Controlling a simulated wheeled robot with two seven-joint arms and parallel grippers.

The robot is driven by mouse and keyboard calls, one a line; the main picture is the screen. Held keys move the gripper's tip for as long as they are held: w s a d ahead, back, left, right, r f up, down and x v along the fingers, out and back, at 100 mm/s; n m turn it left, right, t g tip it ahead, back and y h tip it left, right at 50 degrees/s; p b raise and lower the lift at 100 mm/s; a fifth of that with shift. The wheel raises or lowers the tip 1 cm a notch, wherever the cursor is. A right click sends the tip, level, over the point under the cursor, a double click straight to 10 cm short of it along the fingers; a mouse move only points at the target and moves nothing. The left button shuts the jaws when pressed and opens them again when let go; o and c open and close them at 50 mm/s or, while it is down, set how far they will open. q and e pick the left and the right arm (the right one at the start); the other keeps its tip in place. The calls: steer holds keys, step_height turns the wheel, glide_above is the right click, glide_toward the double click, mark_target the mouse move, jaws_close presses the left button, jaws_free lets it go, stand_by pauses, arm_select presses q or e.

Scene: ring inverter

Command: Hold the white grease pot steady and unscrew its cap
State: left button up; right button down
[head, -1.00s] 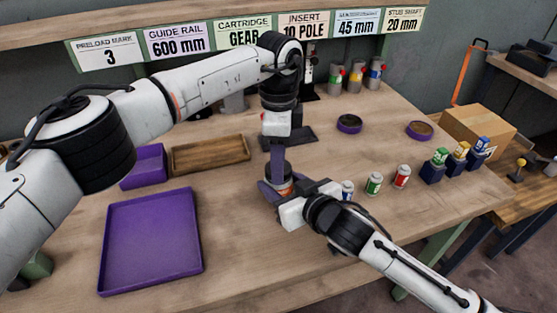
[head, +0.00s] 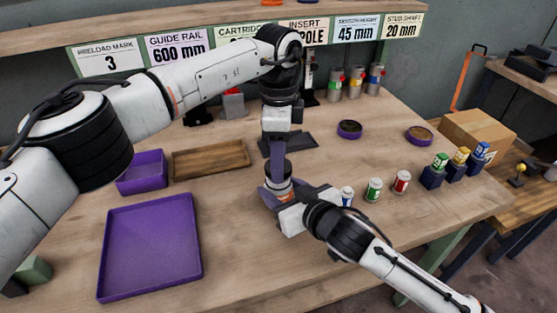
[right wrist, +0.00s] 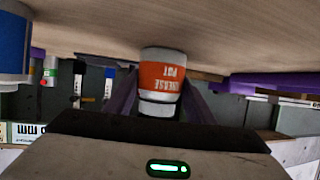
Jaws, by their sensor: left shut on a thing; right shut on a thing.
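The white grease pot (head: 283,196) with an orange label stands near the middle of the bench. It shows upside down in the right wrist view (right wrist: 160,75), between my right gripper's purple fingers. My right gripper (head: 277,193) is shut on the pot, low down from the right. My left gripper (head: 277,164) points straight down from above and is shut on the cap at the pot's top. The cap is largely hidden by the left fingers, and I cannot tell how far it is turned. The left gripper is not visible in the right wrist view.
A purple tray (head: 194,274) and a purple bin (head: 141,184) lie to the left, with a wooden tray (head: 211,158) behind. Small green (head: 373,189) and red (head: 401,181) cans stand right of the pot. Two round purple-rimmed dishes sit farther back.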

arm_select(q)
steer(key=shift+r, duration=2)
arm_select(e)
steer(key=c, duration=0.7)
jaws_free()
steer(key=shift+c, duration=0.2)
steer(key=shift+s, duration=0.1)
